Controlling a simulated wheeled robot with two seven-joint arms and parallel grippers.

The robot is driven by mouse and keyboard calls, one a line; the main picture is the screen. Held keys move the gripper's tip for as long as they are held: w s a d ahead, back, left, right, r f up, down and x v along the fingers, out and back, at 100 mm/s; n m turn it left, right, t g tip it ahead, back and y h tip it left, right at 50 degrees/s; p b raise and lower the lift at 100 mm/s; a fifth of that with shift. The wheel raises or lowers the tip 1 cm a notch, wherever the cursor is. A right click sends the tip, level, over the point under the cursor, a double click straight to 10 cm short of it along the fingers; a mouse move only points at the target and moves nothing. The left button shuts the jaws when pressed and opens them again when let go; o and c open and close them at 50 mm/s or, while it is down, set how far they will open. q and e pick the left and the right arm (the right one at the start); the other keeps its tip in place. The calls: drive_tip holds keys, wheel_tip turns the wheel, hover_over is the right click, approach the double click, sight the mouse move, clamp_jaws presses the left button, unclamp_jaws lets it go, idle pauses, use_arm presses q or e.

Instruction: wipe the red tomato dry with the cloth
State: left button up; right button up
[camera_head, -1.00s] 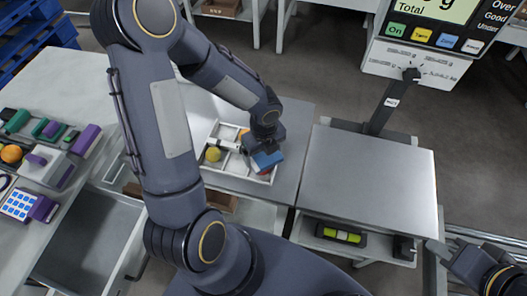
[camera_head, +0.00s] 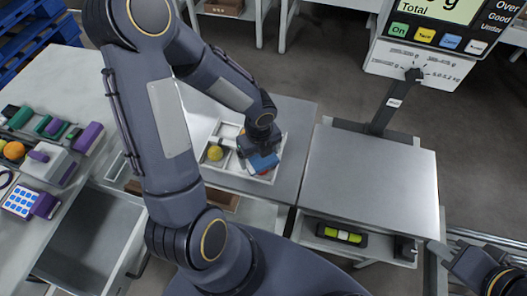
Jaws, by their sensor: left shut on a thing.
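My left gripper (camera_head: 259,150) is over the right part of a white divided tray (camera_head: 226,171), shut on a blue cloth (camera_head: 265,161). A sliver of the red tomato (camera_head: 264,171) shows just under the cloth's lower edge; most of it is hidden by the cloth and gripper. I cannot tell how firmly the cloth touches it. A yellow tomato (camera_head: 215,153) sits in a left compartment of the tray.
A bare steel scale platform (camera_head: 367,187) lies right of the tray, with its display post (camera_head: 390,105) behind. At left, a table holds an orange fruit (camera_head: 14,150), a blue-keyed device (camera_head: 20,202) and several purple and green items. An open drawer (camera_head: 85,240) is below.

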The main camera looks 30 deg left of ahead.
use_arm(q)
drive_tip(key=shift+s+a+f, duration=0.15)
drive_tip(key=shift+s, duration=0.25)
drive_tip(key=shift+w, duration=0.15)
drive_tip(key=shift+w+d, duration=0.7)
drive_tip(key=shift+w, duration=0.35)
wheel_tip(320, 180, up, 7)
drive_tip(key=p, duration=0.7)
drive_tip(key=shift+f, duration=0.1)
idle(0.4)
